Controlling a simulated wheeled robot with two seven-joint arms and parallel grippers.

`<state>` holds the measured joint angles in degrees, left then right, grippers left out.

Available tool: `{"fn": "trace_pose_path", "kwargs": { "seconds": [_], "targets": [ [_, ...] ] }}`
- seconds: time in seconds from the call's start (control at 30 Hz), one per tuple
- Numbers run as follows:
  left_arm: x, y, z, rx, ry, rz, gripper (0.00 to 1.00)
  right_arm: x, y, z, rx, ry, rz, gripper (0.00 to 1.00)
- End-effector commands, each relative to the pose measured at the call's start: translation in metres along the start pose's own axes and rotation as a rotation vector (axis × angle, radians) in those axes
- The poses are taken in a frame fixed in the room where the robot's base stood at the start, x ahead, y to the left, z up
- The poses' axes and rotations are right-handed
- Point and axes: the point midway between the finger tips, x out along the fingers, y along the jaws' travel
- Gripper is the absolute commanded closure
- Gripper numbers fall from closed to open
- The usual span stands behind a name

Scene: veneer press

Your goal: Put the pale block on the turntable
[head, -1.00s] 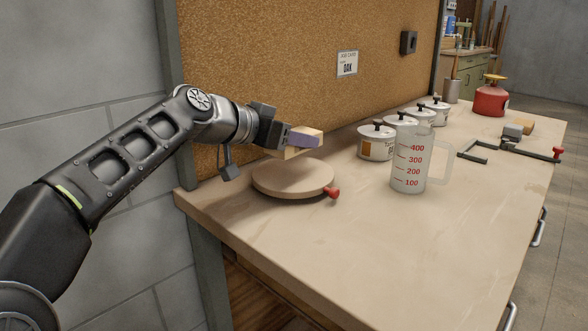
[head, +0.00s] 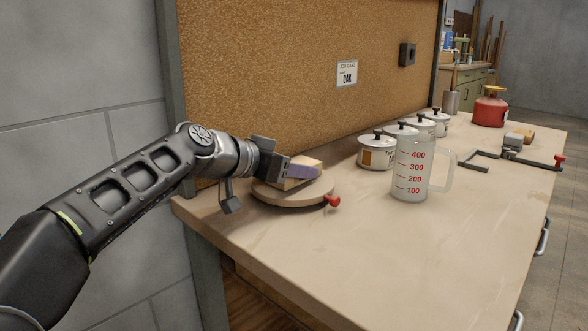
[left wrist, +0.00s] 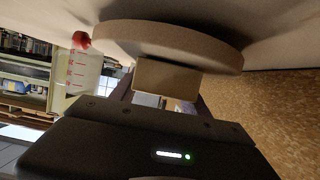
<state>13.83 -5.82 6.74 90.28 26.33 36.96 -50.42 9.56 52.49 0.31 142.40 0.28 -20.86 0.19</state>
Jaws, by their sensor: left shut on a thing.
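The pale block (head: 312,162) is between the fingers of my left gripper (head: 303,172), which is shut on it. The round turntable (head: 318,192) with a red knob (head: 333,201) stands at the near left of the bench. In the head view the block is low over the turntable's top, at or very near its surface; I cannot tell whether they touch. In the left wrist view the block (left wrist: 167,78) is right against the turntable's disc (left wrist: 180,42) in the picture. A finger hides part of the block. My right gripper is not in view.
A clear measuring jug (head: 410,170) stands right of the turntable. Several white tins (head: 377,154) line up behind it. The bench front is clear. A cork board (head: 300,70) rises behind the turntable.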

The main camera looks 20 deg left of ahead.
Motion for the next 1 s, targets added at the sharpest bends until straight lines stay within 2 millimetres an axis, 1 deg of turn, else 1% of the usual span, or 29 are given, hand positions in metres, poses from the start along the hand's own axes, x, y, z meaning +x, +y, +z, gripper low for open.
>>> {"fn": "trace_pose_path", "kwargs": {
  "seconds": [0.13, 0.17, 0.4, 0.43, 0.67, 0.8, 0.87, 1.0],
  "targets": [
    [0.002, 0.0, 0.004, 0.0, 0.0, 0.0, 0.9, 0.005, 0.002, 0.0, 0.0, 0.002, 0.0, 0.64],
    [0.002, 0.0, 0.004, 0.0, 0.0, 0.0, 0.45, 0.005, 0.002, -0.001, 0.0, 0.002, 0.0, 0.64],
    [0.001, 0.0, 0.003, 0.0, -0.001, 0.0, 0.25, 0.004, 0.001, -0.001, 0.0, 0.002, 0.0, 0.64],
    [0.001, 0.0, 0.003, 0.0, -0.001, 0.0, 0.24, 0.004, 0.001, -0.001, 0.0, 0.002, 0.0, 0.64],
    [0.001, 0.0, 0.003, 0.0, -0.001, 0.0, 0.24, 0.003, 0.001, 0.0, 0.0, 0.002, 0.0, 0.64],
    [-0.001, 0.0, -0.003, 0.0, 0.0, 0.0, 0.24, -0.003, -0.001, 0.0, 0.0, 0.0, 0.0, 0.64],
    [-0.007, 0.0, -0.001, 0.001, 0.001, -0.002, 0.24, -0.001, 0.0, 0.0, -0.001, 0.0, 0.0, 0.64],
    [-0.028, 0.0, -0.001, 0.001, 0.001, -0.002, 0.24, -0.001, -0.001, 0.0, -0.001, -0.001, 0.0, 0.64]
  ]
}}
